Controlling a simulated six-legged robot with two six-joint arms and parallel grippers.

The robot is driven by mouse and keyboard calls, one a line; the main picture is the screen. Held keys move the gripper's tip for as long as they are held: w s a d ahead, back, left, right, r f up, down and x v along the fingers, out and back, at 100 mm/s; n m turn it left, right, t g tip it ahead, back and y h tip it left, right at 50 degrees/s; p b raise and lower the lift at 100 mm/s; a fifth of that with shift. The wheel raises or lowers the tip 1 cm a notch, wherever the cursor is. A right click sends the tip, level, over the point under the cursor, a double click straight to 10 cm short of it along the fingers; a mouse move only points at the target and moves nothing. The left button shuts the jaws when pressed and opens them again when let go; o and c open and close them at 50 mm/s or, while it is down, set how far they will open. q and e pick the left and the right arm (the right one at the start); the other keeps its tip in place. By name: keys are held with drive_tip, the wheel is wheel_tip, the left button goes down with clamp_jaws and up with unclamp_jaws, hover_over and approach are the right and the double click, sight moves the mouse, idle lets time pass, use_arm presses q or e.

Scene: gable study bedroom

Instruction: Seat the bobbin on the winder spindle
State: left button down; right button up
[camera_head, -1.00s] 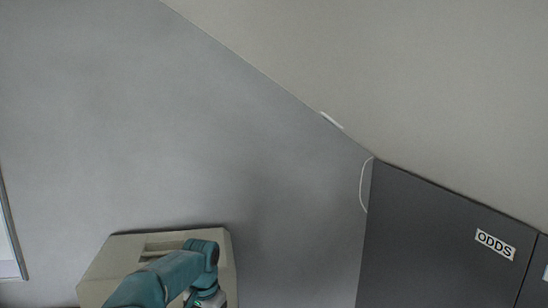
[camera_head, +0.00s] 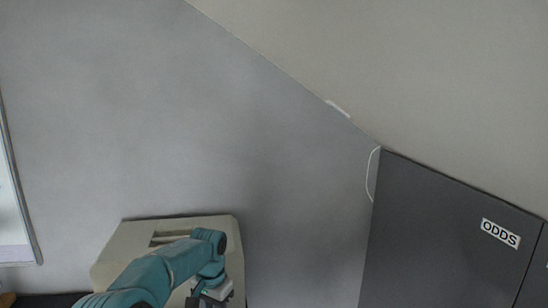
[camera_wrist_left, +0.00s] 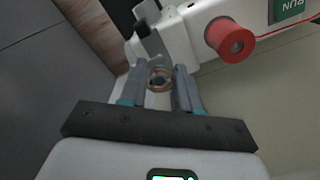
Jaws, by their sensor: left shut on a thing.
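In the left wrist view, my left gripper (camera_wrist_left: 161,85) is shut on a small round copper-coloured piece with a dark centre, apparently the bobbin (camera_wrist_left: 160,78). It lies between the two grey fingertips. Just beyond is a white machine body (camera_wrist_left: 182,42), apparently the winder, with a grey metal piece (camera_wrist_left: 152,45) close to the fingertips. I cannot make out the spindle, or tell whether the bobbin touches anything. In the head view, my left gripper (camera_head: 212,298) is cut by the bottom edge, in front of a beige case (camera_head: 135,240); the bobbin does not show there. My right gripper is not in view.
In the head view, a dark cabinet marked ODDS (camera_head: 440,220) stands at the right under a sloped ceiling. A white board (camera_head: 14,205) hangs at the left.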

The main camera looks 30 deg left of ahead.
use_arm(q)
drive_tip(key=shift+d+f, duration=0.15)
drive_tip(key=shift+f, duration=0.15)
drive_tip(key=shift+s+f, duration=0.1)
drive_tip(key=shift+f+b, duration=0.55)
drive_tip(key=c, duration=0.7)
unclamp_jaws()
